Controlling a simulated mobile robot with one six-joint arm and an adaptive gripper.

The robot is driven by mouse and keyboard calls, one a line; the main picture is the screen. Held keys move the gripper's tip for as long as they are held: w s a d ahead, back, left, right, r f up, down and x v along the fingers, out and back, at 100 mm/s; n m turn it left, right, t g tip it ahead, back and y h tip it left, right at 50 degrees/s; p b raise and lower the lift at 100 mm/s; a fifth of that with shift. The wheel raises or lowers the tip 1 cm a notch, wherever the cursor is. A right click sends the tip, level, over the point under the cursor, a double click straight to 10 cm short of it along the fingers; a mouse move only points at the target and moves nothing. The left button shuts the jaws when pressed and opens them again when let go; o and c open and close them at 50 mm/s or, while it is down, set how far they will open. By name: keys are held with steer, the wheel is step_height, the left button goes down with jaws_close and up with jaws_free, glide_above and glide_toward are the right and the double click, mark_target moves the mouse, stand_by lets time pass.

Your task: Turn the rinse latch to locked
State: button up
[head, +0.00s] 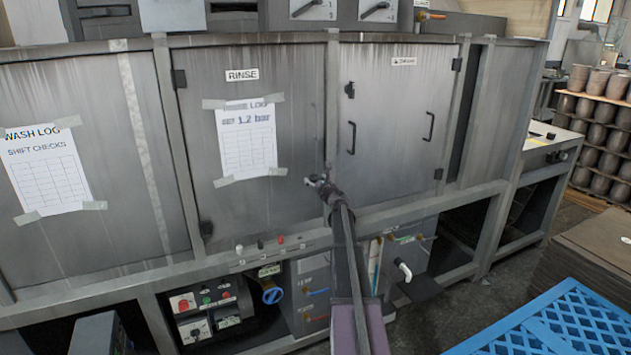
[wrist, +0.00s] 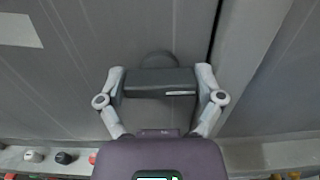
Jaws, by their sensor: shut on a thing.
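The rinse latch (wrist: 160,82) is a dark bar on a round base, lying roughly level across the wrist view. It sits on the grey door marked RINSE (head: 285,70), near that door's right edge. My gripper (head: 318,180) is at this edge in the head view, with its arm reaching up from below. In the wrist view its two grey fingers (wrist: 161,76) are shut on the latch, one at each end of the bar. In the head view the gripper and arm largely hide the latch. I cannot make out any locked mark beside it.
A paper rinse log (head: 247,140) is taped on the door. To the right is another door with black handles (head: 352,138). Small coloured knobs (head: 261,245) line the rail below. A blue slatted pallet (head: 565,325) stands at the lower right.

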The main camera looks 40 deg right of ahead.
steer(key=shift+n, duration=0.5)
steer(key=n, duration=0.3)
steer(key=shift+w+a, duration=0.1)
steer(key=n, duration=0.9)
steer(key=shift+f+n, duration=0.1)
steer(key=shift+n, duration=0.2)
steer(key=n, duration=0.4)
steer(key=shift+n, duration=0.3)
steer(key=o, duration=0.9)
steer(key=shift+a, duration=0.1)
steer(key=shift+c, duration=0.2)
